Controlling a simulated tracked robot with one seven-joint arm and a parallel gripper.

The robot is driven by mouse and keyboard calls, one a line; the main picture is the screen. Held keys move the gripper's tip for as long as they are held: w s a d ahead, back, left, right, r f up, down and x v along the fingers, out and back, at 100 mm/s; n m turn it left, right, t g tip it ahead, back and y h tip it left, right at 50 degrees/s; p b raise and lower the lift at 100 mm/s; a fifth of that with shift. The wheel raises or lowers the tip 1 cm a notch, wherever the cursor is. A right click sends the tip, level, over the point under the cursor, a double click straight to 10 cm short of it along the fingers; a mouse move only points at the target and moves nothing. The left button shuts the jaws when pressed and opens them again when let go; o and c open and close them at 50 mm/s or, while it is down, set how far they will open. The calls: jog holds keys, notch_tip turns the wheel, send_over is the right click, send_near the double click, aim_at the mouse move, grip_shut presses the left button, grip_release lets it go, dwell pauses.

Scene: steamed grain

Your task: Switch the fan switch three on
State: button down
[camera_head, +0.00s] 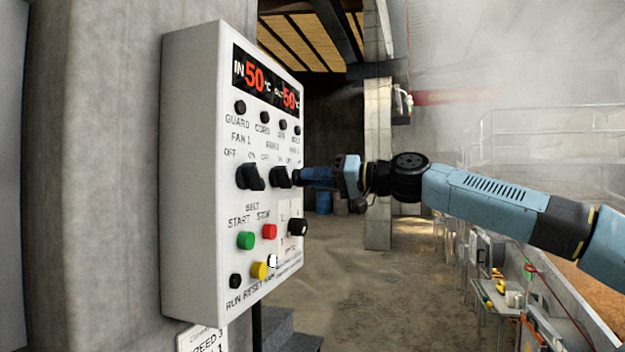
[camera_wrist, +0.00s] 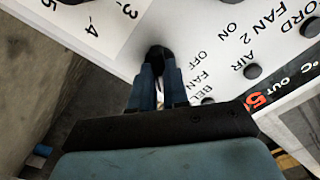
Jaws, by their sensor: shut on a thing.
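The white control panel (camera_head: 190,170) hangs on a concrete pillar. A black rotary switch labelled FAN 1 (camera_head: 250,177) and a second black rotary switch (camera_head: 280,178) sit in its middle row. My gripper (camera_head: 302,176) meets the panel at the right end of that row, where it hides most of a third switch. In the wrist view my gripper's blue fingers (camera_wrist: 157,80) are shut on this black knob (camera_wrist: 159,53). A partly covered FAN label (camera_wrist: 192,80) and OFF lie beside it. The knob's on or off setting cannot be told.
A green button (camera_head: 245,241), a red button (camera_head: 269,231), a yellow button (camera_head: 259,270) and a black dial (camera_head: 297,227) lie below the switches. A red temperature display (camera_head: 266,82) is above. Open floor lies right of the panel, beneath my arm.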

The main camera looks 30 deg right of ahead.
jog(key=c, duration=1.1)
grip_release()
jog(key=shift+d, duration=0.1)
jog(key=v, duration=1.3)
jog(key=shift+s+d, duration=0.15)
jog(key=shift+s, duration=0.15)
jog(key=s+a+f+n+g+h, duration=0.1)
jog(key=s+a+f+h, duration=0.15)
jog(key=a, duration=0.55)
jog(key=s+a+f+g+h, duration=0.2)
jog(key=a+f, duration=0.1)
jog(key=a, duration=0.6)
jog(key=a+f+g+h, duration=0.2)
jog(key=a+f, duration=0.1)
jog(key=f, duration=0.4)
jog(key=a+f+g+h, duration=0.1)
jog(key=a+f+h, duration=0.1)
jog(key=f, duration=0.5)
jog(key=s+a+f+g+h, duration=0.1)
jog(key=a+f+g+h, duration=0.1)
jog(key=f, duration=0.5)
jog(key=shift+a+f+g+h, duration=0.2)
jog(key=shift+a+g+h, duration=0.1)
jog(key=shift+a, duration=0.5)
